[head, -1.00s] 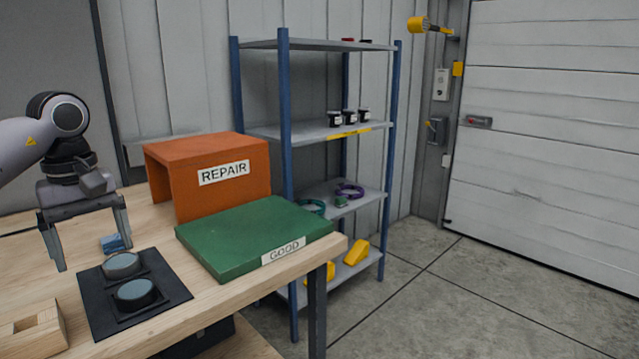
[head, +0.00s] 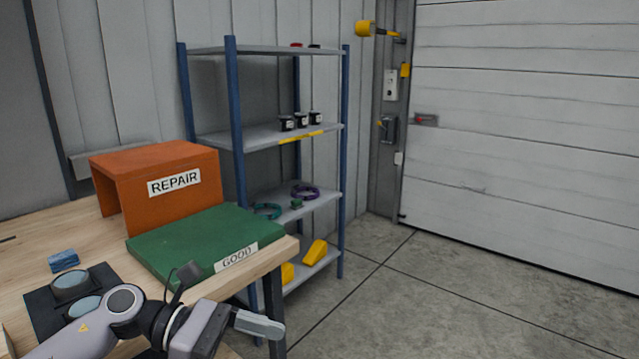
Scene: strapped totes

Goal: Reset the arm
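My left arm comes in from the lower left in the head view. My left gripper (head: 258,326) is at the bottom, beyond the front edge of the wooden table (head: 30,248). It is turned sideways, and I cannot tell how far its fingers are apart. Nothing shows in it. My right gripper is out of view.
On the table stand an orange REPAIR box (head: 208,165), a green GOOD platform (head: 195,240), a small blue block (head: 63,261) and a black pad (head: 42,306) with two round discs. A blue-post shelf (head: 238,120) stands behind. Open floor (head: 450,290) lies right.

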